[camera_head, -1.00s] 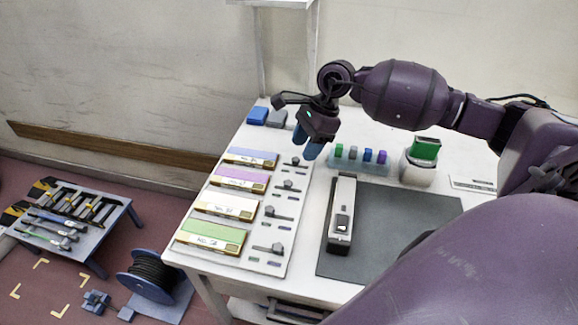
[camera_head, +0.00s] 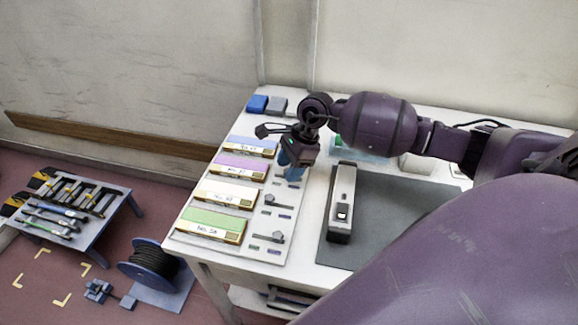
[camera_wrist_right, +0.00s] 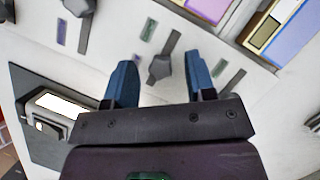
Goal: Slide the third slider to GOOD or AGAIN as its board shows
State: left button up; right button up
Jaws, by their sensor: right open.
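A slider panel on the white table has coloured boards in a column: blue (camera_head: 249,146), purple (camera_head: 240,166), white (camera_head: 227,191) and green (camera_head: 213,224). Each has a slider on its right. The slider by the white board (camera_head: 275,201) and the slider by the green board (camera_head: 267,237) show clearly. The upper two are mostly hidden behind my right gripper (camera_head: 290,172). In the right wrist view its blue fingers are open and apart, with a dark slider knob (camera_wrist_right: 160,68) showing beyond and between them. I cannot tell whether they touch it. The board lettering is too small to read surely. My left gripper is out of view.
A grey mat (camera_head: 390,215) with a long stapler-like device (camera_head: 341,200) lies right of the panel. Blue (camera_head: 257,104) and grey (camera_head: 277,105) blocks sit at the back. A cable reel (camera_head: 152,262) and a low tool bench (camera_head: 75,210) stand on the floor at left.

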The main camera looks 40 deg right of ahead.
jog(key=shift+f, duration=0.1)
jog(key=shift+c, duration=0.3)
grip_shut()
jog(key=shift+s+d, duration=0.8)
jog(key=shift+s, duration=0.2)
jog(key=shift+o, duration=0.3)
grip_release()
jog(key=shift+s+d, duration=0.1)
